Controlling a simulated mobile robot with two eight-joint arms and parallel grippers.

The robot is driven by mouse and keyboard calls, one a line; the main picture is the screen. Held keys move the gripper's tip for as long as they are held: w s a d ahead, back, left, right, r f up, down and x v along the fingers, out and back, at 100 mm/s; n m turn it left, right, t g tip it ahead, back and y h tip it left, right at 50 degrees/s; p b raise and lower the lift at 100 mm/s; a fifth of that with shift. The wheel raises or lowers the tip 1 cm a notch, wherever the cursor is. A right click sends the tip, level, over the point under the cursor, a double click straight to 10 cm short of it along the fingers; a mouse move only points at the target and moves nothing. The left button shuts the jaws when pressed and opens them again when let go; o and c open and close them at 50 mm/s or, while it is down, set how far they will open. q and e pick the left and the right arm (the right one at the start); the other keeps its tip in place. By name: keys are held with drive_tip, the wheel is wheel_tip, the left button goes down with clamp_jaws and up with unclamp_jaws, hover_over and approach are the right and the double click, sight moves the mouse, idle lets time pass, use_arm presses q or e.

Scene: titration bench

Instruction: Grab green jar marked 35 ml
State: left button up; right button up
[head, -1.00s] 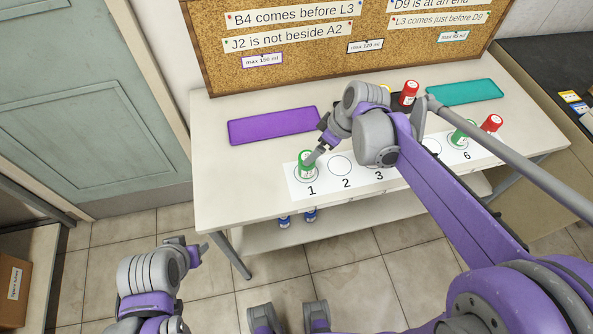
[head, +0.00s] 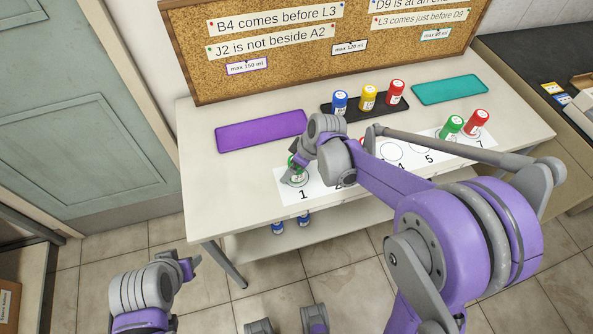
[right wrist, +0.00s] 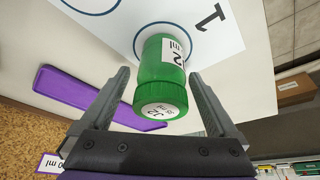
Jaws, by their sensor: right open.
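A green jar (right wrist: 163,75) stands on circle 1 of the white numbered strip (head: 283,198). In the head view, my right gripper (head: 294,177) covers most of this jar. In the right wrist view, my open right gripper (right wrist: 160,85) has one finger on each side of the jar, with gaps visible. Another green jar (head: 450,128) stands near place 6. My left gripper (head: 193,266) is at the lower left, away from the table; its jaw opening is unclear.
A red jar (head: 476,123) stands beside the far green one. Blue (head: 340,103), yellow (head: 368,98) and red (head: 396,93) jars stand on a black mat (head: 358,114). A purple mat (head: 262,131) and teal mat (head: 450,90) are empty. Blue-capped jars (head: 290,223) sit below.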

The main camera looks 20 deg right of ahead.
drive_tip(key=c, duration=1.4)
